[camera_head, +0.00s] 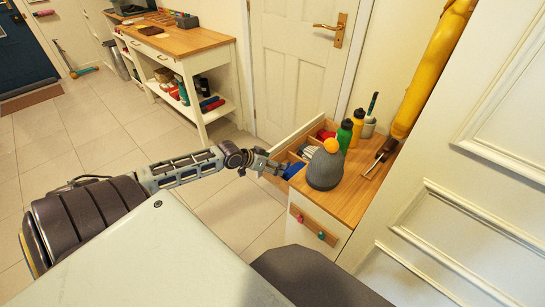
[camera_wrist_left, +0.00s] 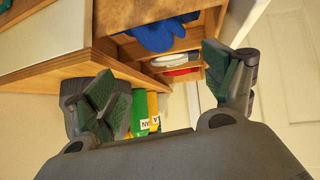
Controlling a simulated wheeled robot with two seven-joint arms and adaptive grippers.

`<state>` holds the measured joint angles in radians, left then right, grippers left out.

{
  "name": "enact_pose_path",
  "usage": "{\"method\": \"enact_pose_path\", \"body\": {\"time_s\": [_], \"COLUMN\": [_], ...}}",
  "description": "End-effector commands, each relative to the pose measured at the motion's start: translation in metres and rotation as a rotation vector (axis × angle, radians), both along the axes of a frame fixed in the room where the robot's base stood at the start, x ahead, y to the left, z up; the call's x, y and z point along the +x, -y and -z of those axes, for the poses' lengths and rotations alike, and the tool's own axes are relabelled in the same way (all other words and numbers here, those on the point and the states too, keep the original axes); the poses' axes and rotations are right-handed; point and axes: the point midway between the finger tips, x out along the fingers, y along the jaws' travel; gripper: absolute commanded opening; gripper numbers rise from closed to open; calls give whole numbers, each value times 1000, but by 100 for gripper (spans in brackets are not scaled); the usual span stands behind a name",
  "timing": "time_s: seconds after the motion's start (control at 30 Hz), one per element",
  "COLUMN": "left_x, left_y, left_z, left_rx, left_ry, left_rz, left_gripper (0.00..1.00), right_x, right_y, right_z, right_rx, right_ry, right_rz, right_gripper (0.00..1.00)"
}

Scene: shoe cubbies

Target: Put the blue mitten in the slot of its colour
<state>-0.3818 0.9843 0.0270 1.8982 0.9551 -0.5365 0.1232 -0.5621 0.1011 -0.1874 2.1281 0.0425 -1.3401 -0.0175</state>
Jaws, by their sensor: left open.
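The blue mitten (camera_head: 294,171) lies in the nearest compartment of an open divided drawer (camera_head: 286,150) at the cabinet's left side. In the left wrist view the blue mitten (camera_wrist_left: 165,33) is at the top, partly over the wooden edge. Beyond it are a compartment with grey-white cloth (camera_wrist_left: 176,59) and one with something red (camera_wrist_left: 181,72). My left gripper (camera_head: 272,163) is at the drawer, close to the mitten. Its fingers (camera_wrist_left: 168,92) are spread and nothing is between them. I cannot tell if it touches the mitten in the head view. My right gripper is not in view.
On the cabinet top (camera_head: 350,204) stand a grey hat with an orange pompom (camera_head: 325,168), green (camera_head: 344,134) and yellow bottles, and a small pot. A wooden bench (camera_head: 180,42) stands at the back left. The floor between is clear.

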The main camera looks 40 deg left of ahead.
Motion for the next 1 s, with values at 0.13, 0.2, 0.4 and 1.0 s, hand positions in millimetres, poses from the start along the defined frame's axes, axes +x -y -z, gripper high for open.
{"method": "enact_pose_path", "body": {"time_s": [0.13,0.2,0.4,1.0], "left_x": [0,0,0,-67], "left_y": [0,0,0,65], "left_z": [0,0,1,81], "left_rx": [0,0,0,50], "left_ry": [0,0,-1,-172], "left_rz": [0,0,0,54], "left_gripper": [84,84,84,84], "right_x": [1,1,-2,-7], "right_y": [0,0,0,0], "right_z": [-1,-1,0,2], "right_rx": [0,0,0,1], "right_ry": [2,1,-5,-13], "right_rz": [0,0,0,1], "right_gripper": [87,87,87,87]}}
